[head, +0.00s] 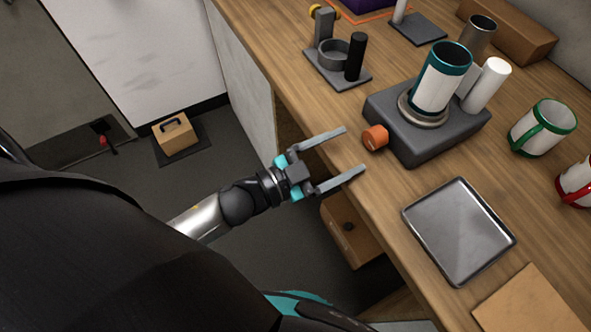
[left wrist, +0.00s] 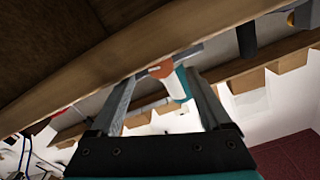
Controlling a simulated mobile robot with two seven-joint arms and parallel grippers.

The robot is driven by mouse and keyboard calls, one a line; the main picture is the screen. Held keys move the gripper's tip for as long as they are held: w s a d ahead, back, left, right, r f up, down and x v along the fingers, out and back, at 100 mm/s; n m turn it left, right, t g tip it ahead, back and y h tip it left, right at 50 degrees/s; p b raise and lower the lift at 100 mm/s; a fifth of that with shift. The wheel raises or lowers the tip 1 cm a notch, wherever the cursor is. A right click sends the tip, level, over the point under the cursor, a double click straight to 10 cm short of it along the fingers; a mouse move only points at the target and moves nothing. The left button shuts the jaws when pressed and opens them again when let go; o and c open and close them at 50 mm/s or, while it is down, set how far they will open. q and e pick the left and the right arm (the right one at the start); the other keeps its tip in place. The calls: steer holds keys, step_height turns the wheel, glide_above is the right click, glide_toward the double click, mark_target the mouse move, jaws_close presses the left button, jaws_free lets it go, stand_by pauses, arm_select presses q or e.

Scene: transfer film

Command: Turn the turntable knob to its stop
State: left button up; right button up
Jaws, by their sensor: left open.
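The turntable (head: 416,130) is a dark grey block on the wooden bench with a round plate on top. A white mug with teal rims (head: 437,82) stands on the plate. The orange knob (head: 375,137) sticks out of the block's left side, toward the bench's front edge. My left gripper (head: 356,150) is open and empty, its two fingers pointing toward the knob from the left, apart from it. In the left wrist view the orange knob (left wrist: 160,70) shows between the fingers (left wrist: 163,60), beyond their tips. My right gripper is not in view.
A metal tray (head: 459,231) lies in front of the turntable. A holder with a dark post (head: 355,56) stands behind left. White mugs with green (head: 541,128) and red trim (head: 576,186) stand at right. The bench's front edge runs below the gripper.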

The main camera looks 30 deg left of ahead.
mark_target(369, 141)
arm_select(q)
steer(key=v, duration=0.9)
steer(key=shift+s+a, duration=0.2)
steer(key=shift+s, duration=0.1)
steer(key=w+d+n, duration=0.1)
steer(key=w+d, duration=0.2)
steer(key=w, duration=0.1)
steer(key=w+d+n, duration=0.2)
steer(key=w+d, duration=0.1)
steer(key=w, duration=0.1)
steer(key=w+d+n+b, duration=0.1)
steer(key=w+d, duration=0.2)
steer(key=w, duration=0.1)
steer(key=shift+w+r, duration=0.1)
steer(key=shift+r, duration=0.2)
stand_by(0.5)
jaws_close()
stand_by(0.6)
